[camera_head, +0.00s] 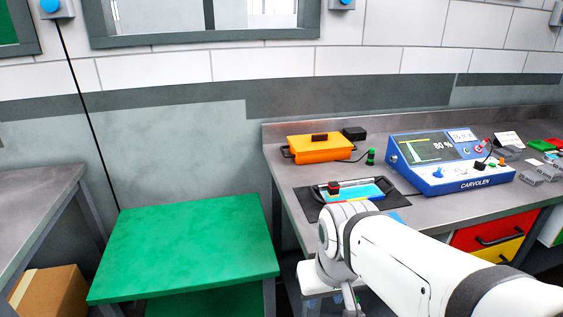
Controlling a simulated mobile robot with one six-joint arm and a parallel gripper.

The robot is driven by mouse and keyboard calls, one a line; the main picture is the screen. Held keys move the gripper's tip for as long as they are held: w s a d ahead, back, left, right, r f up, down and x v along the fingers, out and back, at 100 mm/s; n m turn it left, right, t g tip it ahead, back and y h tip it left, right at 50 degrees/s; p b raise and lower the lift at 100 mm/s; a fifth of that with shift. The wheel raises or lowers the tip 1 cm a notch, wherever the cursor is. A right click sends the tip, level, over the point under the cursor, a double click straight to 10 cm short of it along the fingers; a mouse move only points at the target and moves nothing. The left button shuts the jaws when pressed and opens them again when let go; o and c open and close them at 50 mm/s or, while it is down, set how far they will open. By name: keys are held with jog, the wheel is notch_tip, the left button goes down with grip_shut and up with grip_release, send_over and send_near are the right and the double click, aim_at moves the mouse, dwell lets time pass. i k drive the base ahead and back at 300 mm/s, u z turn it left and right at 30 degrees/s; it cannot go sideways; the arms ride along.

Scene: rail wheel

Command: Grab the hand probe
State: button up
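Two small objects could be the hand probe; I cannot tell which. One is a small green-and-black cylinder (371,156) standing on the grey workbench (300,175), with a dark cable beside it. The other is a small red-and-black piece (333,188) at a black-edged tray with a bright blue face (362,191). My white arm reaches in from the lower right. Its wrist is in front of the bench's front left part, near the tray, and hides some of it. My gripper (348,299) shows only partly at the bottom edge; its fingers are not clear.
A blue console (450,162) marked CARVOLEN shows 80 % on the bench. An orange case (320,149) and a black box (354,133) stand behind. Red and yellow drawers (490,235) are below right.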

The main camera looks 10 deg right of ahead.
aim_at(333, 189)
jog(key=u, duration=0.05)
jog(key=i, duration=0.9)
jog(key=z, duration=0.35)
